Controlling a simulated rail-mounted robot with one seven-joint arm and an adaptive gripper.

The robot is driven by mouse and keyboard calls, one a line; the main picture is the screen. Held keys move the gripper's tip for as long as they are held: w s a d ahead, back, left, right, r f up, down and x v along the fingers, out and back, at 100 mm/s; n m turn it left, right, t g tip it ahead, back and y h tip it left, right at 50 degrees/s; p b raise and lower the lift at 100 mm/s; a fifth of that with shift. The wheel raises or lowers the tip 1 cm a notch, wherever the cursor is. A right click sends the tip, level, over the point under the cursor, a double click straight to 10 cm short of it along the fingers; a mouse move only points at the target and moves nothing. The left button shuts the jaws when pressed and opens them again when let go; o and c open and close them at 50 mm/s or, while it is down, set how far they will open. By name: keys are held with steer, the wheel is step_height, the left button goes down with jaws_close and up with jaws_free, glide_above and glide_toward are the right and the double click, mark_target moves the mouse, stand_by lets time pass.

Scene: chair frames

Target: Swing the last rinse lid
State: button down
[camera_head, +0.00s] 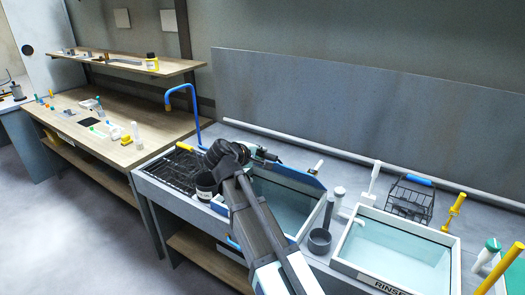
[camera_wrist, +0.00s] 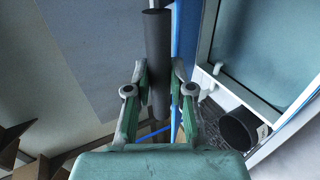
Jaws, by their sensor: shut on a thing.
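My gripper (camera_head: 262,154) is at the back left of the middle water tank (camera_head: 315,228), above its rim. In the wrist view, my gripper (camera_wrist: 160,82) has its two green-sided fingers on either side of a dark round bar (camera_wrist: 156,45) and is shut on it. A blue strip (camera_wrist: 185,35), the edge of a lid, runs close beside the bar. In the head view the blue-edged lid (camera_head: 292,176) stands tilted up along the tank's back side. My arm hides part of the tank and lid.
A tank labelled RINSE (camera_head: 386,284) stands uncovered at the right. A dark cup (camera_head: 205,186) stands left of my arm; a dark cup (camera_wrist: 240,128) also shows in the wrist view. A blue tap (camera_head: 184,92), a wire basket (camera_head: 410,200) and a grey pot (camera_head: 320,241) stand nearby.

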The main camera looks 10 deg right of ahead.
steer(key=shift+s+a+f+b, duration=0.25)
steer(key=shift+s+a+f, duration=0.2)
steer(key=shift+f, duration=0.2)
steer(key=shift+s+a+f+b, duration=0.25)
steer(key=shift+s+a+f, duration=0.15)
steer(key=shift+f, duration=0.25)
steer(key=shift+s+a+f+b, duration=0.25)
steer(key=shift+s+a+f, duration=0.2)
steer(key=shift+f, duration=0.2)
steer(key=s+a+f+b, duration=0.2)
steer(key=s+f+b, duration=0.1)
steer(key=f, duration=0.4)
steer(key=shift+a, duration=0.3)
steer(key=shift+f+b, duration=0.1)
steer(key=shift+b, duration=0.25)
step_height(320, 180, down, 8)
steer(key=s+a+b, duration=0.1)
steer(key=b, duration=0.3)
steer(key=shift+s+a+r, duration=0.2)
steer(key=shift+s, duration=0.15)
steer(key=c, duration=0.9)
jaws_free()
steer(key=shift+c, duration=0.2)
steer(key=shift+s+r, duration=0.1)
